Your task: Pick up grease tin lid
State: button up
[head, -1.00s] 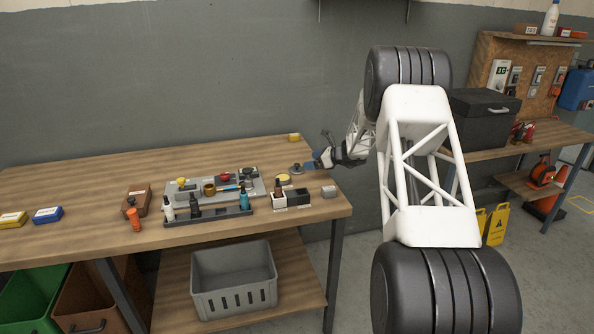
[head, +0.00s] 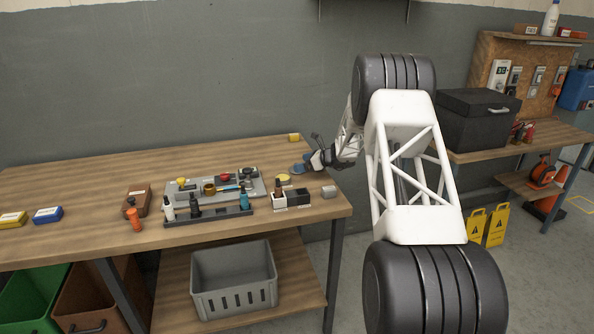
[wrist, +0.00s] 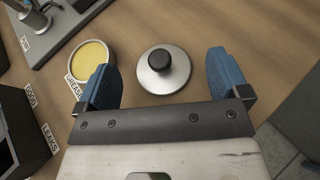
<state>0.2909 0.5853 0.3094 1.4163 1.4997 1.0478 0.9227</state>
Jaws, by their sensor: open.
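The grease tin lid (wrist: 163,72) is a round silvery disc with a black knob. It lies flat on the wooden bench in the wrist view, beside the open grease tin (wrist: 91,62) with yellow grease. My gripper (wrist: 160,66) is open, its two blue fingers apart on either side of the lid, with nothing held. How far the fingers are above the lid I cannot tell. In the head view my gripper (head: 301,168) is low over the bench near the yellow-filled tin (head: 282,177), and the lid is hard to make out there.
A grey tray (head: 205,187) with parts and a bottle rack (head: 208,216) lie further left.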

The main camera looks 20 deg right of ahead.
jog(key=shift+x, duration=1.65)
jog(key=shift+c, duration=0.2)
jog(key=shift+s+f, duration=0.1)
jog(key=shift+f, duration=0.1)
jog(key=c, duration=1.7)
